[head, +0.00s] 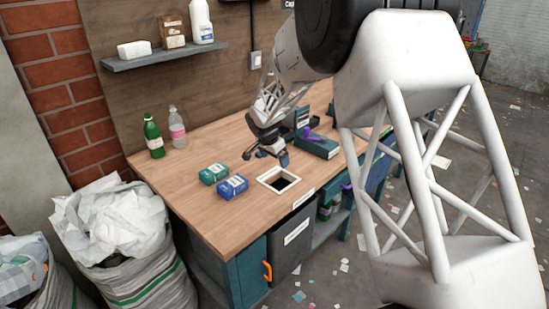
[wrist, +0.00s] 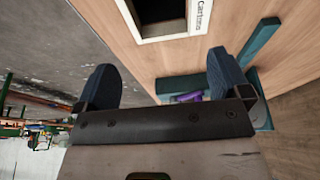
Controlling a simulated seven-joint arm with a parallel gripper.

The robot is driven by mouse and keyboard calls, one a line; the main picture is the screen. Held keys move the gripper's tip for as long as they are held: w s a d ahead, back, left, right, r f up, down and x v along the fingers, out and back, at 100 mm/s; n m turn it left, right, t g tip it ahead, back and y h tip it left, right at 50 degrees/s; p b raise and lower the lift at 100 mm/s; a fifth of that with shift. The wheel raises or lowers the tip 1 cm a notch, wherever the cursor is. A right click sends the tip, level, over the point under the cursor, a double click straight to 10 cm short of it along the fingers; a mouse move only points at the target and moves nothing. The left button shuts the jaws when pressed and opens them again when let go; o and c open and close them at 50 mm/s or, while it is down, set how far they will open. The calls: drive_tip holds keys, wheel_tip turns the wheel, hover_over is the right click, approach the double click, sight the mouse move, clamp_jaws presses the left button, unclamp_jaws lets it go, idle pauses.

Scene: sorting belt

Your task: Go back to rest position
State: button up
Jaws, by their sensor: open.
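My gripper (head: 267,156) is open and empty, held above the wooden table (head: 205,145), just behind the square hole with a white frame (head: 278,180). In the wrist view the two blue fingertips (wrist: 163,82) stand wide apart with nothing between them. The framed hole (wrist: 165,20) lies beyond them at the top of that view, with a label reading "Cartons". My white arm covers much of the right side of the head view.
A green carton (head: 213,174) and a blue carton (head: 232,187) lie left of the hole. A green bottle (head: 153,136) and a clear bottle (head: 177,128) stand at the back left. A teal tray (head: 318,147) holding something purple is right of my gripper.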

idle(0.3)
drive_tip(key=s+d+r+n, duration=0.1)
drive_tip(key=s+d+r, duration=0.4)
drive_tip(key=s, duration=0.4)
drive_tip(key=s+d+r+n+y, duration=0.1)
drive_tip(key=s+d+r+n, duration=0.15)
drive_tip(key=s+r, duration=0.5)
drive_tip(key=s+d+r+n, duration=0.1)
drive_tip(key=s+d+r, duration=0.4)
drive_tip(key=s, duration=0.4)
drive_tip(key=s+d+n, duration=0.2)
drive_tip(key=s, duration=1.2)
drive_tip(key=s+d+n+y, duration=0.1)
drive_tip(key=s+n, duration=0.1)
drive_tip(key=s, duration=1.3)
drive_tip(key=shift+d+r, duration=0.4)
drive_tip(key=shift+r, duration=0.05)
